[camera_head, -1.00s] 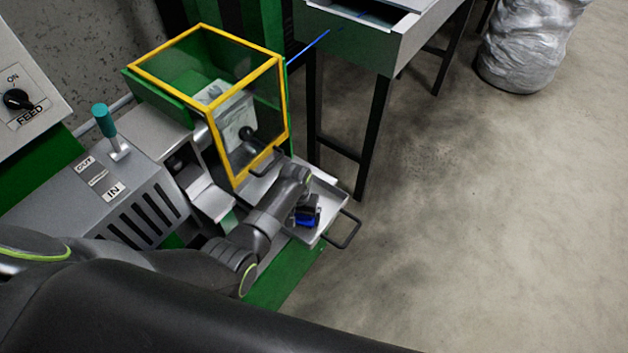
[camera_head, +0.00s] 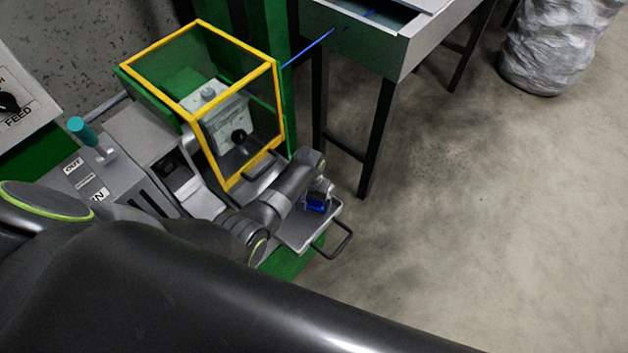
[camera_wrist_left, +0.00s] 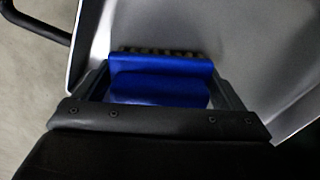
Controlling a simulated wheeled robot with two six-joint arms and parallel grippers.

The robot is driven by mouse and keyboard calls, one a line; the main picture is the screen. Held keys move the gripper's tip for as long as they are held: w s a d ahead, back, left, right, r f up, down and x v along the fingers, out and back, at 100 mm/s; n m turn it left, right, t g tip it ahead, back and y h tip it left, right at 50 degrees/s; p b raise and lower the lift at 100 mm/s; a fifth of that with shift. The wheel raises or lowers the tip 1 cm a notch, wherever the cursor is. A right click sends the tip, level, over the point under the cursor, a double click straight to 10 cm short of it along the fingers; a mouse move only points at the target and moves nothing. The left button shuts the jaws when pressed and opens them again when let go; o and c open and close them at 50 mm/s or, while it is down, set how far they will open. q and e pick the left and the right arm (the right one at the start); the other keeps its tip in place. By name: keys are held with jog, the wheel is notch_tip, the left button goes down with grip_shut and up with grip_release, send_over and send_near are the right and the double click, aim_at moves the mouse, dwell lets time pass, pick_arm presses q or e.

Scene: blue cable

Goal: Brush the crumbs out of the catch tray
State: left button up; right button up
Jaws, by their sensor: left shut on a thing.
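The catch tray (camera_head: 312,232) is a grey metal tray with a black handle, sticking out of the machine below the yellow-framed guard. It also fills much of the left wrist view (camera_wrist_left: 265,50). My left gripper (camera_head: 318,197) is over the tray. It is shut on a blue brush (camera_wrist_left: 160,80), whose dark bristles face the tray surface. I cannot tell whether the bristles touch it. The brush shows as a small blue patch in the head view (camera_head: 317,204). I make out no crumbs in either view. My right gripper is not in view.
The yellow-framed guard box (camera_head: 225,110) stands just behind the tray. The tray handle (camera_head: 340,240) juts out to the right. A grey trough on black legs (camera_head: 400,50) stands behind, with a blue cable (camera_head: 310,48) running to it. Open floor lies to the right.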

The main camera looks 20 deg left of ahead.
pick_arm(q)
jog(key=r+p, duration=0.2)
jog(key=r, duration=0.1)
jog(key=r+p, duration=0.1)
jog(key=shift+s+a+r, duration=0.15)
jog(key=shift+s+r, duration=0.2)
jog(key=shift+r, duration=0.05)
jog(key=shift+w+r+p, duration=0.15)
jog(key=shift+r+p, duration=0.5)
jog(key=shift+p, duration=0.1)
jog(key=shift+r+p, duration=0.75)
jog(key=shift+r, duration=0.05)
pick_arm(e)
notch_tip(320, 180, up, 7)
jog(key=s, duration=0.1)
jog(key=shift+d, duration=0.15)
pick_arm(q)
jog(key=shift+f, duration=0.1)
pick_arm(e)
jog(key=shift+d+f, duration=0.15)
